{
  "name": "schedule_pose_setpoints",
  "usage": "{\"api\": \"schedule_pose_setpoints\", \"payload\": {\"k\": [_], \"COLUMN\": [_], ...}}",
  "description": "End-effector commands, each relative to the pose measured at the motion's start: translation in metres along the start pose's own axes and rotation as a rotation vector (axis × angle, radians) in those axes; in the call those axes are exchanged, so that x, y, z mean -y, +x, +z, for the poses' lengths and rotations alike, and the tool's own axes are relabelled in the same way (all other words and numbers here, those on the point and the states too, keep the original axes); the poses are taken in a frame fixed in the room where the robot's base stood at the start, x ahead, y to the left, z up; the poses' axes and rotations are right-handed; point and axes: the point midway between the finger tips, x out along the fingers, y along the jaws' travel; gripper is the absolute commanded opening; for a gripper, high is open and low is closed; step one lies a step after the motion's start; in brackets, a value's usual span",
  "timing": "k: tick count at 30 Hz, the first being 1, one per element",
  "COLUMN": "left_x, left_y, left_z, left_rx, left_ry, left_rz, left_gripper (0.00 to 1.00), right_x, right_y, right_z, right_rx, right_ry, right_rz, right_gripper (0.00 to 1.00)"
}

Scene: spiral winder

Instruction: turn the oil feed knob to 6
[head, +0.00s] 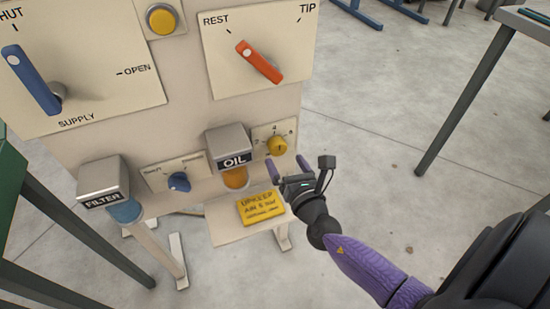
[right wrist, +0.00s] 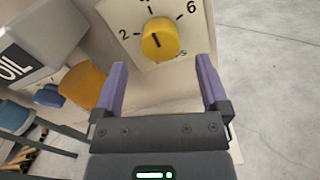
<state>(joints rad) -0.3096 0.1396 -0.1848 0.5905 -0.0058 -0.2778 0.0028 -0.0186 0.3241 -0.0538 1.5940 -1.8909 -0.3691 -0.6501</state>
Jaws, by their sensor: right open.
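The yellow oil feed knob (head: 277,146) sits on a small cream dial plate at the lower right of the panel. It also shows in the right wrist view (right wrist: 160,42), with a short dark mark on its face. The numbers 2, 4 and 6 run around it from left to right; exactly where the mark points is hard to tell. My right gripper (head: 289,168) is open and empty, just below and in front of the knob. In the right wrist view its fingers (right wrist: 162,80) stand apart, with the knob beyond their tips, not touched. My left gripper is out of view.
The OIL box (head: 230,142) with its amber cup (head: 235,178) is left of the knob. A blue knob (head: 179,182) and the FILTER box (head: 103,183) are farther left. A yellow UPKEEP label (head: 261,207) lies below. Floor at the right is clear up to a table leg.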

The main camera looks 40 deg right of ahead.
Motion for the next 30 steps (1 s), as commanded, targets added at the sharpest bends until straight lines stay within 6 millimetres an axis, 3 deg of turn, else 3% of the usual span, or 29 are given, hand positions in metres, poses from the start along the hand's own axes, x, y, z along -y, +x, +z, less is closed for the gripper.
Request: {"api": "schedule_pose_setpoints", "payload": {"k": [6, 17, 30], "left_x": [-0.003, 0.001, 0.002], "left_y": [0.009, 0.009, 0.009], "left_z": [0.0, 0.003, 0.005], "left_rx": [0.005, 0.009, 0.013], "left_ry": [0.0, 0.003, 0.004], "left_rz": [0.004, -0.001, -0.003], "left_gripper": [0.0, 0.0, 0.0], "right_x": [0.001, 0.0, 0.001], "right_y": [0.035, 0.042, 0.042], "right_z": [-0.003, -0.001, -0.002], "right_rx": [-0.002, -0.004, -0.004], "right_ry": [0.002, 0.003, 0.003], "right_rz": [-0.002, -0.001, -0.001], "right_gripper": [0.95, 0.93, 0.01]}}
